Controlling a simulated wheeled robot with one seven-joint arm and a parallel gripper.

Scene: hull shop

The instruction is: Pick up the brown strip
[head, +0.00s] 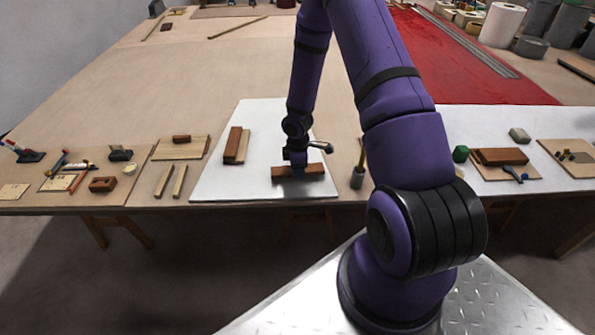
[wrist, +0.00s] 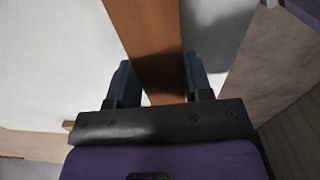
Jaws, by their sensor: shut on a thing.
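The brown strip (head: 313,171) is a reddish-brown wooden bar, lying crosswise over the white sheet near the table's front edge in the head view. My gripper (head: 298,170) points down at its middle and is shut on it. In the wrist view the strip (wrist: 148,30) runs up from between the two dark fingers of my gripper (wrist: 160,82), one on each side. A dark shadow shows just below the strip in the head view; I cannot tell whether it touches the sheet. Its middle is partly hidden by the gripper.
Another brown wooden piece (head: 233,145) lies on the white sheet (head: 255,120) to the left. A dark cup (head: 357,179) with a stick stands right of the strip. Boards, small blocks and tools crowd the left front. Bare tabletop (head: 190,80) lies behind the sheet.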

